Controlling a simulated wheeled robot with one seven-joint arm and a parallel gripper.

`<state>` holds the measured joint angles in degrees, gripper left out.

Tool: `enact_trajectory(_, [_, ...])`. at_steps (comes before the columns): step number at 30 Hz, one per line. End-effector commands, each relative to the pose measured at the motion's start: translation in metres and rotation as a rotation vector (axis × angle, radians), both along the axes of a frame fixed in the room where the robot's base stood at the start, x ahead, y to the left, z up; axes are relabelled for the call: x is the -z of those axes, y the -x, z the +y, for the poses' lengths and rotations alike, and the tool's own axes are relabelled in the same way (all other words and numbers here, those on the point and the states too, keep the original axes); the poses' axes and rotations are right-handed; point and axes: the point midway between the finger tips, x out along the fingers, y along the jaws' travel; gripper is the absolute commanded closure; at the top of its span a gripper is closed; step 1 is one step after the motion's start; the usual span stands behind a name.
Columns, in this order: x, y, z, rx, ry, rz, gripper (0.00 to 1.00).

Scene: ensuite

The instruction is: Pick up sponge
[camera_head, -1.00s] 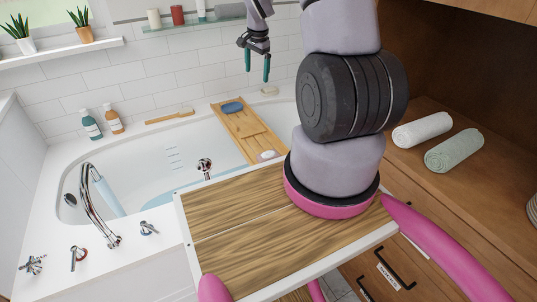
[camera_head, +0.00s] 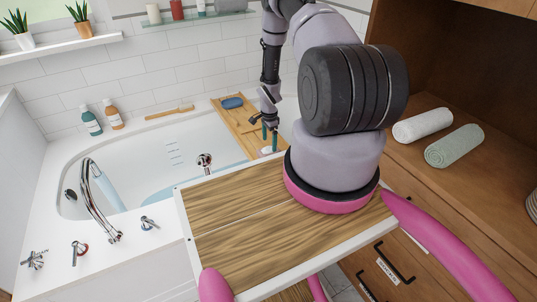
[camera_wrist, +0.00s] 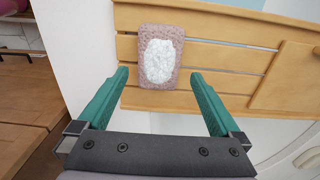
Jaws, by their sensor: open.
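The sponge (camera_wrist: 160,56) looks like a pinkish rectangular pad with a white oval patch on top. It lies on the slatted wooden bath tray (camera_wrist: 220,57). My gripper (camera_wrist: 159,76) is open and empty, with its two teal fingers pointing toward the sponge's near end. The sponge sits between the fingers' lines, slightly beyond the tips. In the head view my gripper (camera_head: 269,143) hangs over the near end of the tray (camera_head: 229,114), and the sponge is mostly hidden by the fingers there.
A blue oblong item (camera_head: 232,102) lies at the tray's far end. Rolled towels (camera_head: 453,146) lie on the right cabinet.

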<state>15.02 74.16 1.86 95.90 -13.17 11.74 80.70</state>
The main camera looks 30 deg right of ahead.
Motion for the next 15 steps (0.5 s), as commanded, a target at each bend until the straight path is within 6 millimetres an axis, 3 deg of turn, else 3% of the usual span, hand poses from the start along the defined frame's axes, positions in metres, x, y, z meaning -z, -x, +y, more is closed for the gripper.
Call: enact_trajectory(15, [0.055,0.002,0.005,0.000,-0.001,-0.001,0.00])
